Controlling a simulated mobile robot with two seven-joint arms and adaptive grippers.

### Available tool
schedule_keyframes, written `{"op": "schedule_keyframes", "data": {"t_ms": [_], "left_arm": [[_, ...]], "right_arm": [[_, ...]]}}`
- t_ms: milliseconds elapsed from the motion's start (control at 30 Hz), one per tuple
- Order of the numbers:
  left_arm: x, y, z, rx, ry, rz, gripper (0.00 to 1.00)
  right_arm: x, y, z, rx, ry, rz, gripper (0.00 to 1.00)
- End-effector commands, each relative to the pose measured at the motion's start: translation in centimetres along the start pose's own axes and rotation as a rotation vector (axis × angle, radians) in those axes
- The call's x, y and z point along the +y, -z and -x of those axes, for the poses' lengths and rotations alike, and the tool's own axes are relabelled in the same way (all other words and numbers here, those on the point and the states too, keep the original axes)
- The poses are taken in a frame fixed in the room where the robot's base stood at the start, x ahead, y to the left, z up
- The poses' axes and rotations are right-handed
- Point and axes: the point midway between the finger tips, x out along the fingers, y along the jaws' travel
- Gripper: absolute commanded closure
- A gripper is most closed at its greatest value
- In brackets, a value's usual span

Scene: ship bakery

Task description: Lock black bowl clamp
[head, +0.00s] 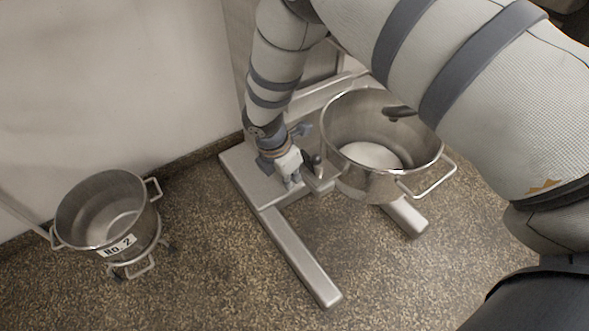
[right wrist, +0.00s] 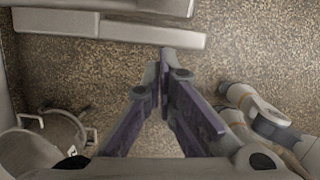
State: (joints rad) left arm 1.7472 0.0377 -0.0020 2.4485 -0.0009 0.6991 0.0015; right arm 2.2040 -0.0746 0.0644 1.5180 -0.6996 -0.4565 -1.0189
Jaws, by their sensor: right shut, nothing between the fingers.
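A steel mixing bowl (head: 366,187) sits in the mixer stand at the middle right in the head view. A small dark knob-like part (head: 317,160), which looks like the black clamp, is at the bowl's left side. I cannot tell whether it is locked. My right gripper (head: 292,181) points down just left of that part, over the stand's base, apparently apart from it. It is shut and empty. Its fingers (right wrist: 163,95) also show in the right wrist view, where I cannot make out the clamp. My left gripper is not in view.
The mixer's metal base (head: 296,255) has a long leg reaching toward the front. A second bowl marked No. 2 (head: 84,238) stands on a wheeled carrier at the left. A pale wall (head: 110,80) closes off the back left. Speckled floor between the bowls is clear.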

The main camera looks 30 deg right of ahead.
Motion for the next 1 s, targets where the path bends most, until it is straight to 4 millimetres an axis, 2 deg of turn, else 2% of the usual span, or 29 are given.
{"op": "schedule_keyframes", "data": {"t_ms": [33,100,300,400,567,1000], "left_arm": [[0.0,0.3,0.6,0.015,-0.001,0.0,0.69],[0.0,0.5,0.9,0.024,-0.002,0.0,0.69],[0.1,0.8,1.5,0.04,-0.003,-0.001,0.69],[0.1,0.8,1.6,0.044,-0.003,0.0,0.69],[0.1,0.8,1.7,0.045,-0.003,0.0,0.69],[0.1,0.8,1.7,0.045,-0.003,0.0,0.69]], "right_arm": [[0.6,-0.5,2.2,-0.004,-0.02,-0.005,1.0],[0.5,-0.5,4.0,-0.004,-0.02,-0.006,1.0],[0.3,-0.4,7.8,-0.003,-0.016,-0.004,1.0],[0.2,-0.3,8.9,-0.003,-0.014,-0.004,1.0],[0.1,-0.3,9.4,-0.002,-0.011,-0.005,1.0],[-0.3,0.0,9.0,0.008,-0.004,-0.016,1.0]]}}
